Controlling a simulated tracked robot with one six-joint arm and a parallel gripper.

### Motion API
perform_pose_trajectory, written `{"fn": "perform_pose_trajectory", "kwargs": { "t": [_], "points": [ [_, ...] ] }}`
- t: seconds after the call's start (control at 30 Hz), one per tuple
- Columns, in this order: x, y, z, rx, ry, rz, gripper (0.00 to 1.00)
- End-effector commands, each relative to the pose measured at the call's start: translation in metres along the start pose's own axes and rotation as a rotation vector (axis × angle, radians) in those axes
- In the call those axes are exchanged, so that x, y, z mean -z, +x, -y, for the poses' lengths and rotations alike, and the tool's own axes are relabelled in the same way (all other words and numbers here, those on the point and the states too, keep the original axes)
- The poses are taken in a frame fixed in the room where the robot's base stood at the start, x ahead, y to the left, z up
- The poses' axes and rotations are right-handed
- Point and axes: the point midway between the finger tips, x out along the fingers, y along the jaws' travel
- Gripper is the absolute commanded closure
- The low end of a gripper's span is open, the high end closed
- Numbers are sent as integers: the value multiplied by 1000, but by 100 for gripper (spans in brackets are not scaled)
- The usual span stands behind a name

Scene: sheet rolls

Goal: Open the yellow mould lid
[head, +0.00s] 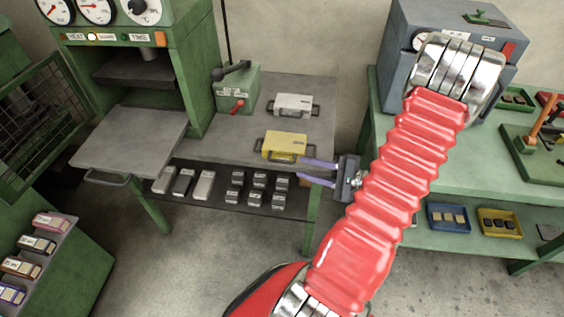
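The yellow mould (285,145) lies on the grey bench top near its front right edge, with a dark loop handle at its left and right ends. Its lid appears closed on top. My gripper (301,171) reaches in from the right at the end of my red arm. Its two purple fingers point left and are spread apart with a gap between them. The fingertips are near the mould's front right side; I cannot tell whether they touch the handle there. Nothing shows between the fingers.
A white mould (293,105) lies behind the yellow one. A green box with levers (238,92) stands behind left. A green press (150,60) with a grey plate (130,142) is at left. Dark and grey blocks (236,186) fill the lower shelf. A second green bench (500,160) stands right.

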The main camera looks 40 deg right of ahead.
Motion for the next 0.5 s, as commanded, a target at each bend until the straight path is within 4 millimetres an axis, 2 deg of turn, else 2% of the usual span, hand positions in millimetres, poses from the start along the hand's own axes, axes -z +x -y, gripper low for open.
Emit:
{"fn": "perform_pose_trajectory", "kwargs": {
  "t": [0.5],
  "points": [
    [-1,65,-1,-3,0,4,72]
  ]
}}
